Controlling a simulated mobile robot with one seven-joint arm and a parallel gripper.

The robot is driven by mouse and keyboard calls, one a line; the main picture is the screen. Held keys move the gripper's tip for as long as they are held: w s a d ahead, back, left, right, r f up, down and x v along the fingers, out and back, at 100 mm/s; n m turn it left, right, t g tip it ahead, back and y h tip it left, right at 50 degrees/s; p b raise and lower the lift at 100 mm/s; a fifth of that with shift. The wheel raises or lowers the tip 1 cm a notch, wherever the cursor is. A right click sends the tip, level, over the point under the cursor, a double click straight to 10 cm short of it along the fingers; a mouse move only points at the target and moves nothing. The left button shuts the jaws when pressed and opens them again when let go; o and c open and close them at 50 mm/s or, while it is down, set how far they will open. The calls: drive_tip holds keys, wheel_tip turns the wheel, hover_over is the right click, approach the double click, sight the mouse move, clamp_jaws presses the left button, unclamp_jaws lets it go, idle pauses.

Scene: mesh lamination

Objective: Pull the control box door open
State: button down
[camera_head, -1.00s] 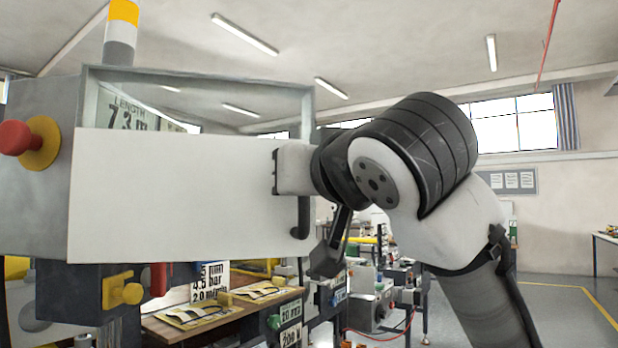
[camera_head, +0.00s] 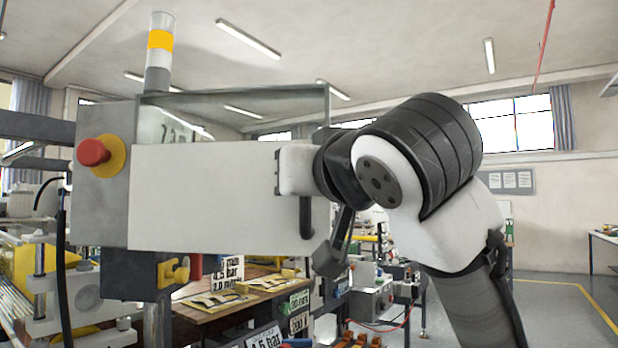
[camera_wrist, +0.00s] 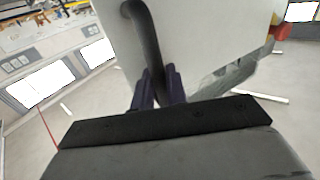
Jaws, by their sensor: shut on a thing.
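The control box door is a plain white panel (camera_head: 210,195) in the middle of the head view, with a black bar handle (camera_head: 307,217) at its right edge. The grey control box (camera_head: 105,210) carries it on the left, and a framed display shows above its top edge. In the wrist view the handle (camera_wrist: 145,35) curves out from the white door (camera_wrist: 210,35). The dark fingers of my gripper (camera_wrist: 160,88) are closed around the handle's bar. In the head view my wrist hides the fingers.
A red stop button (camera_head: 93,152) on yellow sticks out of the box's left side. A signal lamp post (camera_head: 160,50) stands above it. A wooden table (camera_head: 215,309) with printed cards is below the door. Clear floor (camera_head: 560,310) lies at the right.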

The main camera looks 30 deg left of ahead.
drive_tip(key=shift+s+a, duration=0.1)
drive_tip(key=shift+s, duration=0.2)
drive_tip(key=c, duration=1.5)
unclamp_jaws()
drive_tip(key=shift+a, duration=0.15)
drive_tip(key=shift+d, duration=0.2)
drive_tip(key=b+v, duration=0.2)
drive_tip(key=v, duration=1.1)
drive_tip(key=shift+s+d, duration=0.25)
drive_tip(key=shift+d, duration=0.05)
drive_tip(key=shift+w, duration=0.1)
